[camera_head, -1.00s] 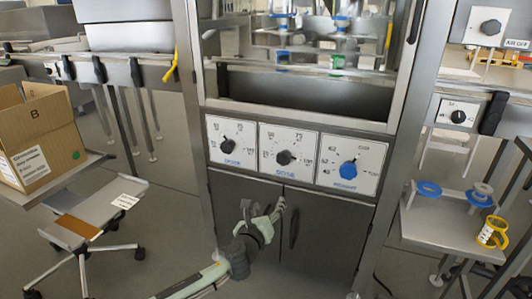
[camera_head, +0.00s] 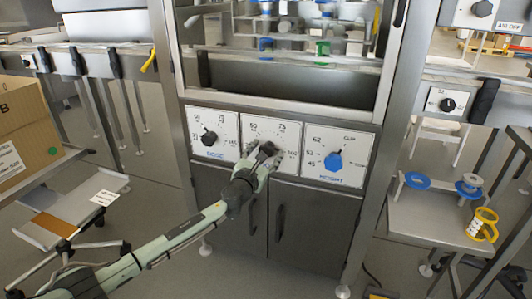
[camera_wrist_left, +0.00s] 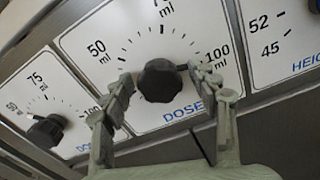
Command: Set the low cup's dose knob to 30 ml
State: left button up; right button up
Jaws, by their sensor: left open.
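Two white DOSE dials sit side by side on the machine front. The left dose knob (camera_head: 209,137) is black and also shows in the left wrist view (camera_wrist_left: 45,131). In the left wrist view the open fingers (camera_wrist_left: 160,84) stand on either side of this knob; contact cannot be told. My right gripper is not in view.
A blue HEIGHT knob (camera_head: 333,161) is on the panel to the right. Cabinet doors with dark handles (camera_head: 280,222) lie below. A cardboard box (camera_head: 30,135) is at left.

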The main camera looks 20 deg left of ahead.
pick_arm(q)
jog(key=shift+w, duration=0.1)
jog(key=c, duration=1.2)
jog(key=shift+o, duration=0.2)
jog(key=shift+n, duration=0.3)
